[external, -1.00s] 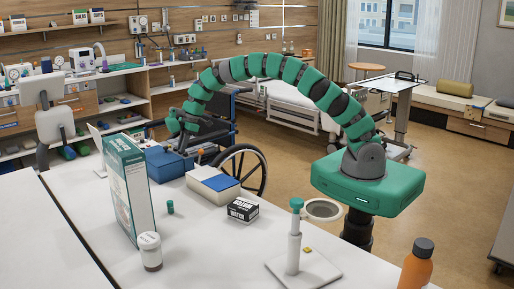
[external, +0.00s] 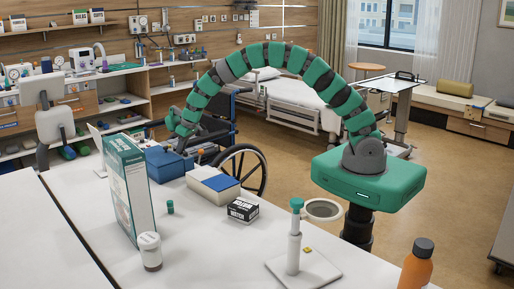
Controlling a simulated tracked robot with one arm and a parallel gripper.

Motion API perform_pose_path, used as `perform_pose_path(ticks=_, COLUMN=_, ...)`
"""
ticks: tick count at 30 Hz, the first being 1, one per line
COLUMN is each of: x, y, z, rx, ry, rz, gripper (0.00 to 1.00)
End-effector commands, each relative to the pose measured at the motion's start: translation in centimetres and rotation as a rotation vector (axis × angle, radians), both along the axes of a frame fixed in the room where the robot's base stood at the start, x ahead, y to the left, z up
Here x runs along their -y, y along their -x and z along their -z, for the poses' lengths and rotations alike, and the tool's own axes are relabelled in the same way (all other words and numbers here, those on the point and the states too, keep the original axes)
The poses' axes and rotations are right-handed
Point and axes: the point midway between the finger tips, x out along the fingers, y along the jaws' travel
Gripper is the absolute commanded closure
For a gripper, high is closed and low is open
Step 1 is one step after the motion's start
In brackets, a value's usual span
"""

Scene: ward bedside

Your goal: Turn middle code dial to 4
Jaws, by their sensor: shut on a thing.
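My gripper (external: 181,145) is at the far side of the white table, at the blue box (external: 165,164) behind the tall green-and-white carton. The gripper is small and dark in this view. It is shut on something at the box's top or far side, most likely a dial. The code dials and their numbers cannot be made out at this size, so I cannot tell which dial it holds or what it reads. My green arm arches high from its base at the right over to the box.
A tall carton (external: 127,190), a white-capped jar (external: 150,251) and a small green cap (external: 170,207) stand nearby. A white-and-blue box (external: 213,184), a black box (external: 243,209), a stand (external: 294,240) and an orange bottle (external: 417,265) stand to the right. A wheelchair (external: 240,170) is behind the table.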

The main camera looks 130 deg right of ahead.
Motion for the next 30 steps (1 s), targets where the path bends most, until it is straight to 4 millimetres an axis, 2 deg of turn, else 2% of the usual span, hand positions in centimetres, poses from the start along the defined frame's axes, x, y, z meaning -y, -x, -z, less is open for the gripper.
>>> perform_pose_path(ticks=1, x=0.0, y=0.0, z=0.6, rx=-0.002, ry=0.001, rz=0.041, gripper=1.0)
perform_pose_path(ticks=5, x=-0.1, y=-0.2, z=0.8, rx=-0.002, ry=0.001, rz=0.164, gripper=1.0)
perform_pose_path(ticks=30, x=-0.1, y=-1.1, z=0.6, rx=-0.001, ry=-0.002, rz=0.938, gripper=1.0)
